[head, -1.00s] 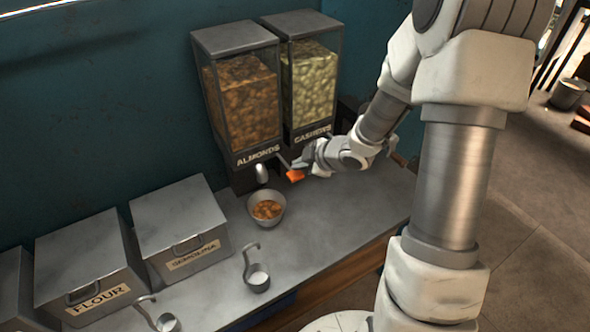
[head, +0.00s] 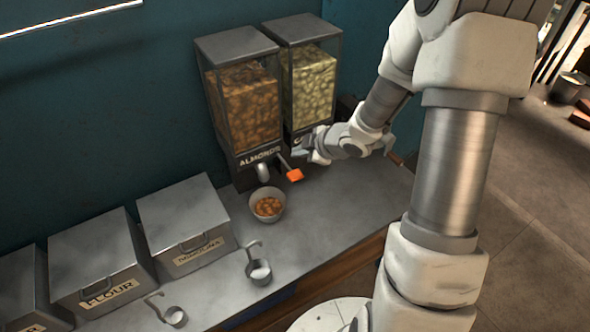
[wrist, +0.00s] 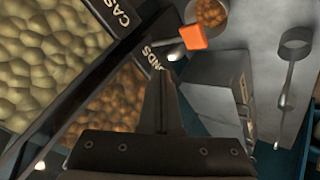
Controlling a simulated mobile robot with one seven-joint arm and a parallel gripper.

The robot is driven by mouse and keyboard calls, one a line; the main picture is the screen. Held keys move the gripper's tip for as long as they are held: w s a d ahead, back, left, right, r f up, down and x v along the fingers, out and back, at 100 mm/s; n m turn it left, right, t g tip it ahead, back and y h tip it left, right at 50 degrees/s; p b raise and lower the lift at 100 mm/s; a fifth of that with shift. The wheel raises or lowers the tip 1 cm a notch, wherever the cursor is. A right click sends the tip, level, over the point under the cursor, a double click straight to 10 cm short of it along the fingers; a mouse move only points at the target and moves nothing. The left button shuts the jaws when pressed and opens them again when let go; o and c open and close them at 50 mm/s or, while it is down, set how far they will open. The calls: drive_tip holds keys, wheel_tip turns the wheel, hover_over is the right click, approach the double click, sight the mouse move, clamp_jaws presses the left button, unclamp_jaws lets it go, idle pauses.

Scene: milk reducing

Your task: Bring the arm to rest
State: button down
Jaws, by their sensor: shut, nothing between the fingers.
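My gripper (head: 305,152) is at the end of my arm, in front of the nut dispensers and above the counter. In the wrist view its fingers (wrist: 160,100) are closed together with nothing between them. The orange handle (head: 295,175) of the almond dispenser is just below and beside my fingertips. In the wrist view the orange handle (wrist: 193,36) lies beyond the fingertips; I cannot tell whether they touch it.
The almond dispenser (head: 245,105) and cashew dispenser (head: 308,85) stand against the wall. A bowl (head: 267,205) with almonds sits below the spout. Metal bins labelled flour (head: 100,262) and semolina (head: 185,225) stand left. Ladle-like cups (head: 259,272) rest near the counter's front edge.

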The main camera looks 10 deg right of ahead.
idle(0.7)
drive_tip(key=shift+d+r, duration=0.15)
drive_tip(key=shift+r, duration=0.1)
drive_tip(key=s+d+r+m+h, duration=0.3)
drive_tip(key=s+r+m+h, duration=0.1)
drive_tip(key=r, duration=0.4)
drive_tip(key=s+d+r+m+h, duration=0.3)
drive_tip(key=s+r+m, duration=0.15)
drive_tip(key=r, duration=0.35)
drive_tip(key=s+a+r+m+g+y, duration=0.1)
drive_tip(key=s+a+r+m, duration=0.1)
drive_tip(key=s, duration=0.6)
drive_tip(key=s+a+r+m+g+y, duration=0.1)
drive_tip(key=s+a+r+m, duration=0.2)
drive_tip(key=s, duration=0.6)
drive_tip(key=shift+s+a+m, duration=0.3)
drive_tip(key=shift+a+m, duration=0.45)
drive_tip(key=shift+a, duration=0.35)
